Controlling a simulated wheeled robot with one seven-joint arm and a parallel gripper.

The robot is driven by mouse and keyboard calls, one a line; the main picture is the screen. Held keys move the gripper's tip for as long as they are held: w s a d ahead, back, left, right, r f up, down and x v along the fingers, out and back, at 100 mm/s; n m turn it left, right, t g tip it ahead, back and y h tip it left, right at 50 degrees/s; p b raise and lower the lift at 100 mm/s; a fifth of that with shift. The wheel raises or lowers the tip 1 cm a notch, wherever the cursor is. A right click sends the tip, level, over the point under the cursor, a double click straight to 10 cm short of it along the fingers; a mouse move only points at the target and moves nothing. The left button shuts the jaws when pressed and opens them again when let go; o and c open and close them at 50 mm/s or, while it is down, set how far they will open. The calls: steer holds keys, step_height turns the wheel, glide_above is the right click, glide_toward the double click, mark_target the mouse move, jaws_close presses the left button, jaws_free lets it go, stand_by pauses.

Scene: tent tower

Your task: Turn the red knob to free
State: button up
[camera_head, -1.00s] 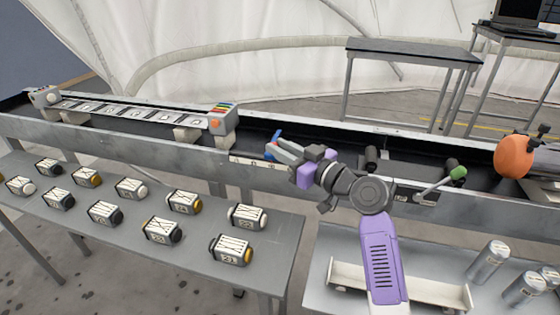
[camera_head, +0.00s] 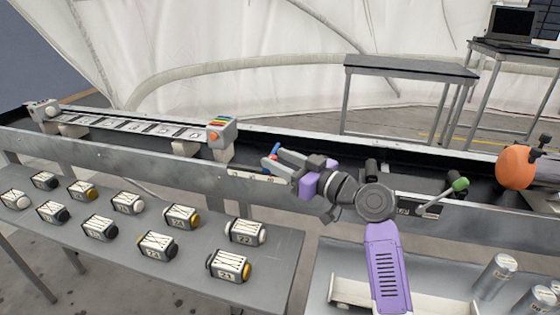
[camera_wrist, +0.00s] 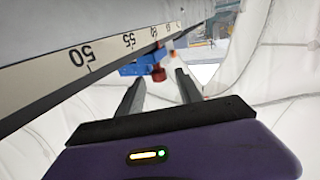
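The red knob (camera_wrist: 159,73) is small and dark red in the wrist view, beside a blue part (camera_wrist: 134,69) at the edge of the scaled rail. My gripper (camera_wrist: 160,80) is open, and the knob shows between its two fingertips. I cannot tell whether the knob is within the fingers or just beyond them. In the head view a bit of red (camera_head: 275,149) shows by the fingertips of my gripper (camera_head: 276,159), with the blue part (camera_head: 270,156) mostly hidden behind them.
The grey rail (camera_head: 120,165) with a ruler strip (camera_wrist: 110,52) runs close beside my gripper. A lever with a green end (camera_head: 460,184) and an orange round part (camera_head: 516,167) are to the right.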

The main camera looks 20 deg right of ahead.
steer(key=shift+s+d+f, duration=0.1)
steer(key=shift+s+d, duration=0.2)
steer(key=shift+s, duration=0.1)
steer(key=v, duration=0.6)
steer(key=shift+s, duration=0.4)
steer(key=shift+d, duration=0.15)
